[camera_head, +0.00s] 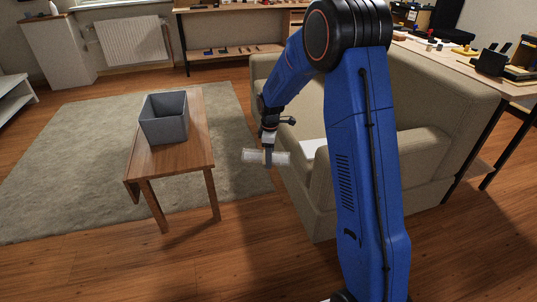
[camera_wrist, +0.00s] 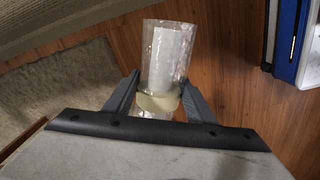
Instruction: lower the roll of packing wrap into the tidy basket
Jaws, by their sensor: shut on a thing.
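The roll of packing wrap (camera_head: 281,158) is a pale, clear cylinder held level in the head view, in the gap between the table and the armchair. My gripper (camera_head: 267,158) is shut on the roll, pointing down. In the wrist view the roll (camera_wrist: 168,52) stands out between the two dark fingers of my gripper (camera_wrist: 155,101), with a yellowish band near the fingers. The tidy basket (camera_head: 164,132) is a grey, open-topped square bin on the wooden table, left of my gripper. Its floor is hidden.
The basket stands on a small wooden table (camera_head: 190,156) with a bare front part. A beige armchair (camera_head: 425,150) is right of my gripper, partly behind my blue arm. A grey rug (camera_head: 75,165) lies under the table. A workbench (camera_head: 455,60) with several items stands at the right.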

